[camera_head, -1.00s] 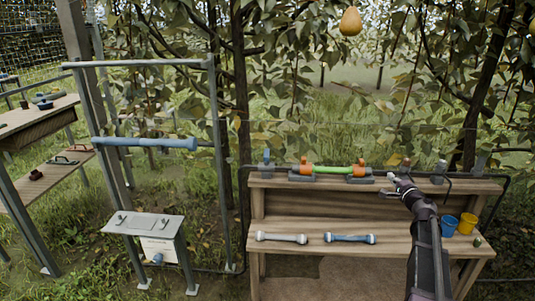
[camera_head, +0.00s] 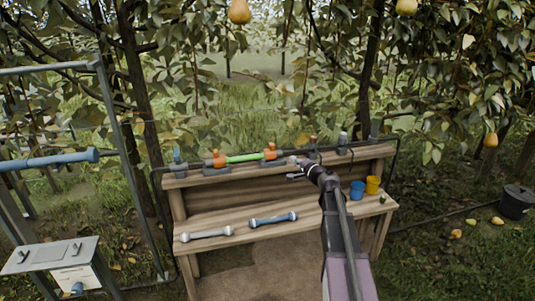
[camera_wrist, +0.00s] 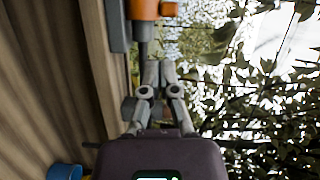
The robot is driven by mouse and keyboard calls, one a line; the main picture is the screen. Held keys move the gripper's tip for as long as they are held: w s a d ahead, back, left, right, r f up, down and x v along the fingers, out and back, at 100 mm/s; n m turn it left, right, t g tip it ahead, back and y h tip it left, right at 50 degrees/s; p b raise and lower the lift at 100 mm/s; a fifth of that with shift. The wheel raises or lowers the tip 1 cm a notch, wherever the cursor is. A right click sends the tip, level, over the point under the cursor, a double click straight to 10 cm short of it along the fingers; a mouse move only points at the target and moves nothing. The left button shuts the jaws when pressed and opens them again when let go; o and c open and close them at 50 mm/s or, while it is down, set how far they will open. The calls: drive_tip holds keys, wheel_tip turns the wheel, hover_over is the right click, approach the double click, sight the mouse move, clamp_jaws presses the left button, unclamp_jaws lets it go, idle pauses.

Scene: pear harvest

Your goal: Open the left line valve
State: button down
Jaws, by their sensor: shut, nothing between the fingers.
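On the bench's upper shelf, a green pipe (camera_head: 244,158) runs between a left orange valve (camera_head: 216,158) and a right orange valve (camera_head: 270,151). Both are on dark grey mounts. My gripper (camera_head: 296,175) is at the shelf's front edge, just right of the right orange valve and apart from the left one. In the wrist view, my gripper (camera_wrist: 158,72) is shut and empty. An orange part (camera_wrist: 150,9) with a dark stem lies beyond its tips; I cannot tell which valve this is, or whether the tips touch it.
Two pipe pieces, grey (camera_head: 207,234) and blue (camera_head: 273,219), lie on the lower shelf. Blue (camera_head: 357,190) and yellow (camera_head: 372,184) cups stand at its right. A metal frame with a blue pipe (camera_head: 50,160) stands left. A dark bucket (camera_head: 516,201) is on the grass right.

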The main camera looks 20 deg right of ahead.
drive_tip(key=s+a+f+n+g+y, duration=0.1)
drive_tip(key=s+a+f+n+g, duration=0.4)
drive_tip(key=s+a, duration=0.3)
drive_tip(key=s+a+f+n+g+y, duration=0.1)
drive_tip(key=s+a+f+n+g, duration=0.4)
drive_tip(key=a, duration=0.4)
drive_tip(key=s+f+n+g+h, duration=0.1)
drive_tip(key=s+f+g+h, duration=0.2)
drive_tip(key=s, duration=0.6)
drive_tip(key=s+f+n+g+h, duration=0.2)
drive_tip(key=s+f+g+h, duration=0.1)
drive_tip(key=s, duration=0.7)
drive_tip(key=shift+a+f+n+g+h, duration=0.3)
drive_tip(key=shift+a+f+h, duration=0.15)
drive_tip(key=shift+f+h, duration=0.3)
